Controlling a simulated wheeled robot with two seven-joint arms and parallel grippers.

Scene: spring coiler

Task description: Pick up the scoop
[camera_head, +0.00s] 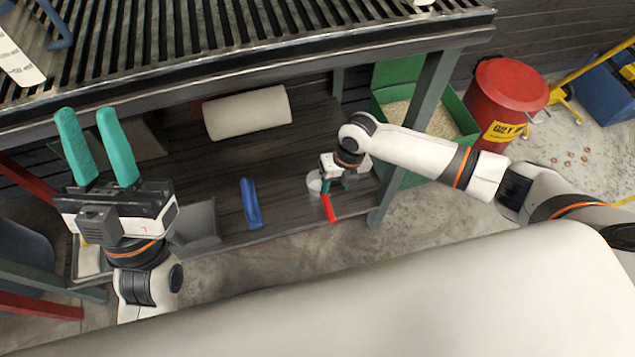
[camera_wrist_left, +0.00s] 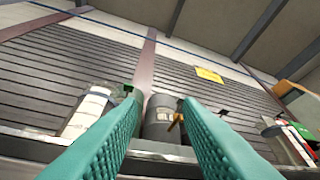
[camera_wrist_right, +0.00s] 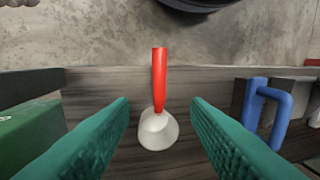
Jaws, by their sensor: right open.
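The scoop has a red handle (camera_head: 329,208) and a pale bowl (camera_head: 314,182), and lies on the lower wooden shelf near its front edge. In the right wrist view its red handle (camera_wrist_right: 159,80) points away toward the shelf edge and its pale bowl (camera_wrist_right: 158,131) lies between my fingers. My right gripper (camera_wrist_right: 160,125) is open around the scoop, with a gap on both sides and no visible contact. In the head view my right gripper (camera_head: 338,182) is partly hidden by its own wrist. My left gripper (camera_head: 92,130) is open, empty and raised at the left.
A blue-handled tool (camera_head: 251,204) lies on the shelf (camera_head: 285,190) left of the scoop. A white roll (camera_head: 247,112) lies further back. A green bin (camera_head: 465,122) and a table leg (camera_head: 420,105) stand to the right. The slatted tabletop (camera_head: 240,25) is above the shelf.

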